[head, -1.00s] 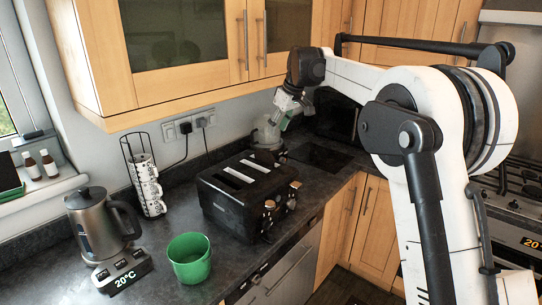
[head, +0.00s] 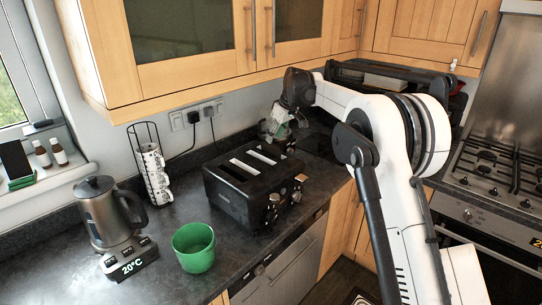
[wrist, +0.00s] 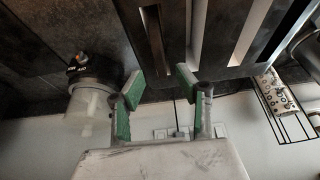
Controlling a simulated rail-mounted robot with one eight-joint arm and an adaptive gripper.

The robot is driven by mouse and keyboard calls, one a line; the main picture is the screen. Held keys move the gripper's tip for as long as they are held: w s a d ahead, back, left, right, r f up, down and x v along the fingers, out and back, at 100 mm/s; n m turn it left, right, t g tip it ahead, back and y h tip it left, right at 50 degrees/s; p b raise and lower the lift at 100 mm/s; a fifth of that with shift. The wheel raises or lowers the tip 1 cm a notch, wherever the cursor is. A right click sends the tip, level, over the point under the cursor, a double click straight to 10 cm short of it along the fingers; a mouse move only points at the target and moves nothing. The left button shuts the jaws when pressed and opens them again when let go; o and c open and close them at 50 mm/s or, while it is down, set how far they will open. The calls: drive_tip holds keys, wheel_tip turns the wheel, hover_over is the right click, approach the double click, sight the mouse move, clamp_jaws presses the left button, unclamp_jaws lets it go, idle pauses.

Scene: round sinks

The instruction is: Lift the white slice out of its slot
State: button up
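The black toaster (head: 232,202) stands on the dark counter, with long slots across its top. Two white slices show as pale strips in it, one left of centre (head: 243,166) and one farther right (head: 262,156). My gripper (head: 279,130) is behind the toaster's far right end, small and partly blurred against the wall. In the wrist view, the open green-padded fingers (wrist: 160,82) are empty and apart from the slices. The toaster's slotted top is beyond the fingertips, with pale strips (wrist: 198,35) and (wrist: 243,35) up and to the right.
A green cup (head: 194,248), a kettle (head: 104,212) on its base, and a rack of mugs (head: 155,172) stand left of the toaster. Wall cabinets (head: 190,85) hang above. In the wrist view, a clear container (wrist: 90,105) stands left of the fingers.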

drive_tip(key=shift+p+x, duration=0.8)
drive_tip(key=shift+x, duration=1.8)
drive_tip(key=shift+a, duration=0.1)
clamp_jaws()
